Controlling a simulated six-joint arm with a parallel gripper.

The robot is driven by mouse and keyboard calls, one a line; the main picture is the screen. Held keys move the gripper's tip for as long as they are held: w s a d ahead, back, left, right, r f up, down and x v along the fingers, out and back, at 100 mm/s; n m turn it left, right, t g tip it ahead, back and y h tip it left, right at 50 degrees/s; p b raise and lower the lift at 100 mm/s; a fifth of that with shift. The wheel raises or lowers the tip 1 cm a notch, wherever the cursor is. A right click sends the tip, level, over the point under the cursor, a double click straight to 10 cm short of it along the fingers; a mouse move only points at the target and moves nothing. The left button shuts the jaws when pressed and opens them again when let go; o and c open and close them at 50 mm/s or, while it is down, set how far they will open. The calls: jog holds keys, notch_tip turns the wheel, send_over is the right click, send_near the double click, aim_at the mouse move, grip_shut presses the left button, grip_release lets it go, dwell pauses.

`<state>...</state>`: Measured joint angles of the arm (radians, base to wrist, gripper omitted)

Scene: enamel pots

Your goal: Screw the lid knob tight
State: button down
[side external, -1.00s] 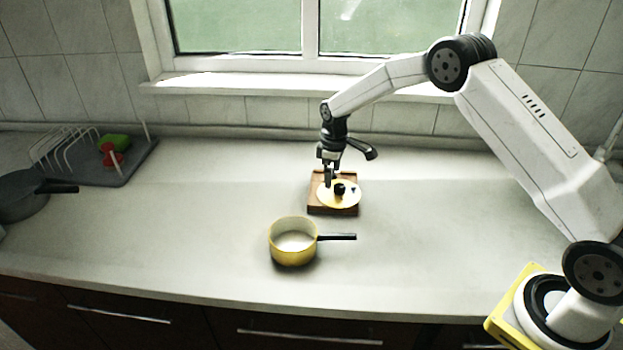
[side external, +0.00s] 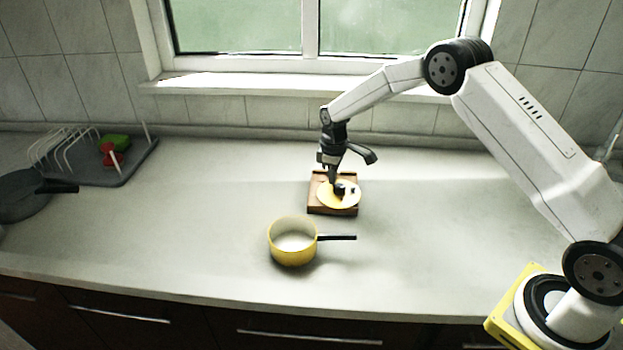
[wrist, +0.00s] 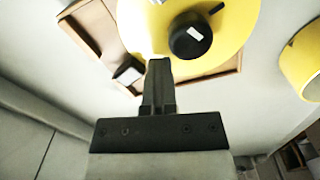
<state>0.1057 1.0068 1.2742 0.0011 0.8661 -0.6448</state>
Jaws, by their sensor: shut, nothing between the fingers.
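The yellow lid (side external: 347,203) lies on a wooden board (side external: 333,212) on the counter, and the lid also shows in the wrist view (wrist: 225,50). The black knob (wrist: 190,36) with a white mark stands on the lid; it also shows in the side view (side external: 340,188). My gripper (side external: 333,180) is shut and empty, low beside the knob. In the wrist view my closed fingers (wrist: 160,65) point toward the knob, just short of it in the picture. I cannot tell whether they touch it or the lid.
A yellow pot (side external: 291,253) with a black handle stands in front of the board. A drying rack (side external: 125,172) with a red and a green item is at the left, near a dark pan (side external: 20,200). Counter room right of the board is clear.

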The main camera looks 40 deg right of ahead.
jog(key=shift+r, duration=0.1)
dwell(0.3)
jog(key=m, duration=0.9)
jog(key=shift+m, duration=0.3)
jog(key=m, duration=0.8)
jog(key=shift+m, duration=0.4)
dwell(0.4)
